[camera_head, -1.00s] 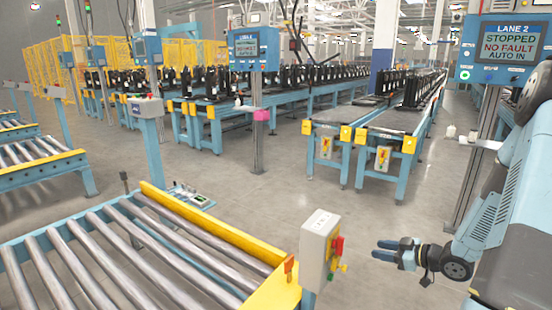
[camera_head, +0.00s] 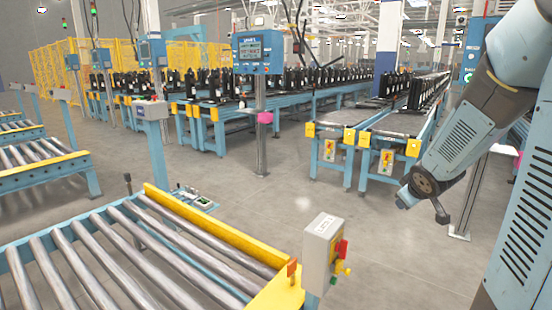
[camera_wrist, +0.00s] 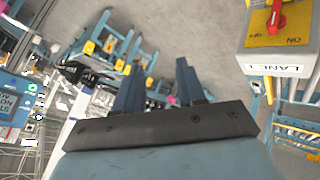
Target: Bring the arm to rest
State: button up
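My arm (camera_head: 470,130) is raised and bent at the right side of the head view. Its lower end points down over open floor, and the fingers cannot be made out there. In the wrist view my gripper (camera_wrist: 158,66) shows two dark blue fingers standing apart with nothing held between them. Behind the fingers are floor and distant conveyor stands. No object touches the gripper in either view.
A grey control box (camera_head: 318,250) with red and yellow controls stands at the corner of the roller conveyor (camera_head: 120,260). A switch box marked LANE 1 (camera_wrist: 280,65) is in the wrist view. Blue conveyor lanes (camera_head: 385,150) stand behind. Bare floor lies between.

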jog(key=s+a+r+m+g, duration=0.1)
jog(key=s+a+r+m, duration=0.1)
jog(key=s, duration=0.6)
jog(key=s+a+r+m+g+y, duration=0.1)
jog(key=s+a+r, duration=0.4)
jog(key=s+a, duration=0.2)
jog(key=s+a+r+m+g+y, duration=0.1)
jog(key=s+a+r, duration=0.3)
jog(key=s, duration=0.5)
jog(key=shift+s+a+r+m, duration=0.2)
jog(key=shift+s+a+m, duration=0.1)
jog(key=shift+m, duration=0.5)
